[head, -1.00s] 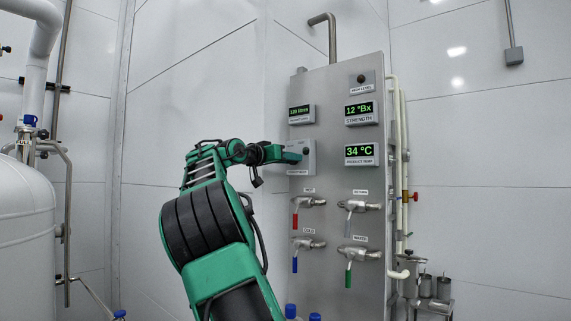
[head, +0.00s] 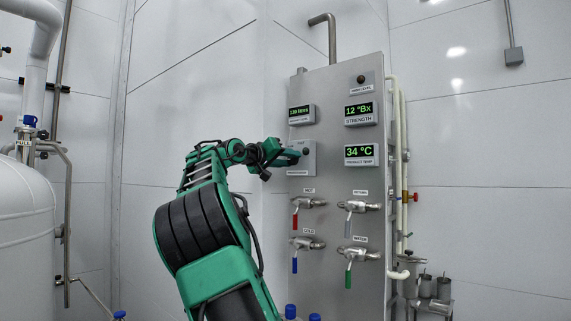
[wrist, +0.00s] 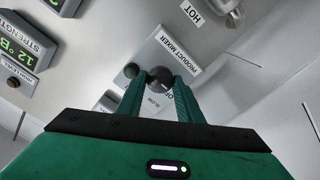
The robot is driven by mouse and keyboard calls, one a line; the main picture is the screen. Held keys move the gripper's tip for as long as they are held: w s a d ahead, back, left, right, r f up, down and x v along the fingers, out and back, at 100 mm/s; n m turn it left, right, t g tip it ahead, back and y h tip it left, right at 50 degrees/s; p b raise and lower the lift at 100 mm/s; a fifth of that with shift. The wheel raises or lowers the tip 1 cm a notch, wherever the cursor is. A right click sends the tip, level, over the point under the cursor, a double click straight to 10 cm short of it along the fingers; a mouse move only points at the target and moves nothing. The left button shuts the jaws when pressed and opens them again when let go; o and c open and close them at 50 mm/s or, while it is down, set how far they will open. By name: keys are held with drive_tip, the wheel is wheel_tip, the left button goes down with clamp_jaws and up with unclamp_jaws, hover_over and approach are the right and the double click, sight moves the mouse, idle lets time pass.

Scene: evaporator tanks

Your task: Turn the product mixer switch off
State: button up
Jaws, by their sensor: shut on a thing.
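The product mixer switch (wrist: 159,78) is a dark round knob on a grey box labelled PRODUCT MIXER (wrist: 180,50). In the wrist view the label appears tilted and part of the knob and its markings is hidden by my fingers. My gripper (wrist: 159,82) has its two green fingers on either side of the knob and is shut on it.
The steel panel (head: 335,100) carries green displays, including the product temp display (head: 361,154) above the valves. The hot valve (head: 309,203), with a red handle, is just below the mixer box. A white tank (head: 25,215) stands at far left. Open space lies left of the panel.

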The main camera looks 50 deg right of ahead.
drive_tip(key=shift+w+a+f, duration=0.2)
drive_tip(key=shift+w, duration=0.1)
drive_tip(key=o, duration=1)
drive_tip(key=shift+o, duration=0.2)
drive_tip(key=shift+s+d, duration=0.1)
drive_tip(key=shift+s, duration=0.05)
drive_tip(key=a, duration=1)
drive_tip(key=shift+s+a, duration=0.3)
drive_tip(key=shift+a, duration=0.05)
